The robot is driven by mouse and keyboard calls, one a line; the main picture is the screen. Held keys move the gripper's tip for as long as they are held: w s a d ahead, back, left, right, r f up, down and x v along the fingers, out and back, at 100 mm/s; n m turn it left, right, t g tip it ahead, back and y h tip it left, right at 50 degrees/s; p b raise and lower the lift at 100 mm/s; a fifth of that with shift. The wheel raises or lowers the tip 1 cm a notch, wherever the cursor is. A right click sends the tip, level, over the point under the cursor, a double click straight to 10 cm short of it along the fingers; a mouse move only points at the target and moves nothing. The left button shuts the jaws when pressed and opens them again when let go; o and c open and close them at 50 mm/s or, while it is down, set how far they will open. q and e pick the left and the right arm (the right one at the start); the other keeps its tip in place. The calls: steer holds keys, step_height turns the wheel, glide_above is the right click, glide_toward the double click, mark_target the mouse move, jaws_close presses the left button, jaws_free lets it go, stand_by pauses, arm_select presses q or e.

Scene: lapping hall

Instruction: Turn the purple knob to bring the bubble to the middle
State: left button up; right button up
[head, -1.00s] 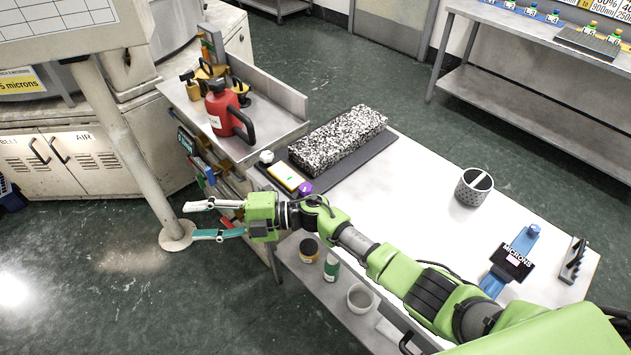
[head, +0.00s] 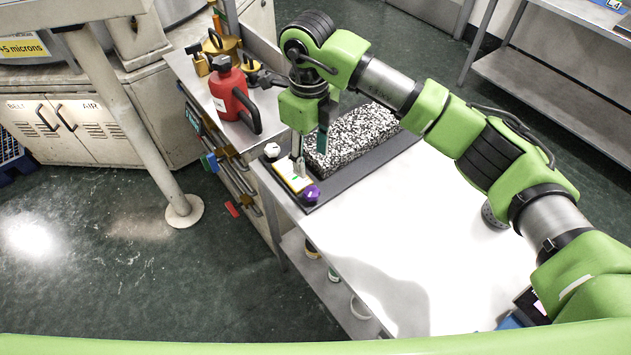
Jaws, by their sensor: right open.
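The purple knob (head: 311,193) sits at the near right end of a small yellow level (head: 293,177) with a pale top. The level lies on the dark mat at the table's left end. A white knob (head: 272,150) is at its far end. The bubble is too small to make out. My right gripper (head: 311,160) points down over the level, its fingers apart and empty. One finger covers part of the level's far side. The fingertips are just beyond the purple knob and look clear of it. My left gripper is out of view.
A speckled granite block (head: 352,138) lies on the dark mat (head: 377,157), right behind my gripper. A red canister (head: 229,92) stands on the metal shelf to the left. The white table top (head: 390,235) is largely clear. A grey cup (head: 491,215) is partly hidden by my arm.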

steer(key=p, duration=0.1)
glide_above(312, 191)
step_height(312, 191, down, 6)
steer(key=shift+s+r, duration=0.1)
step_height(312, 191, down, 5)
steer(key=shift+f+p, duration=0.2)
steer(key=shift+p, duration=0.55)
steer(key=shift+a+f, duration=0.1)
steer(key=shift+f, duration=0.45)
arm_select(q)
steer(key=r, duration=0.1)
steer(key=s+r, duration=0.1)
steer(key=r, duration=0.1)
arm_select(e)
steer(key=c, duration=1.1)
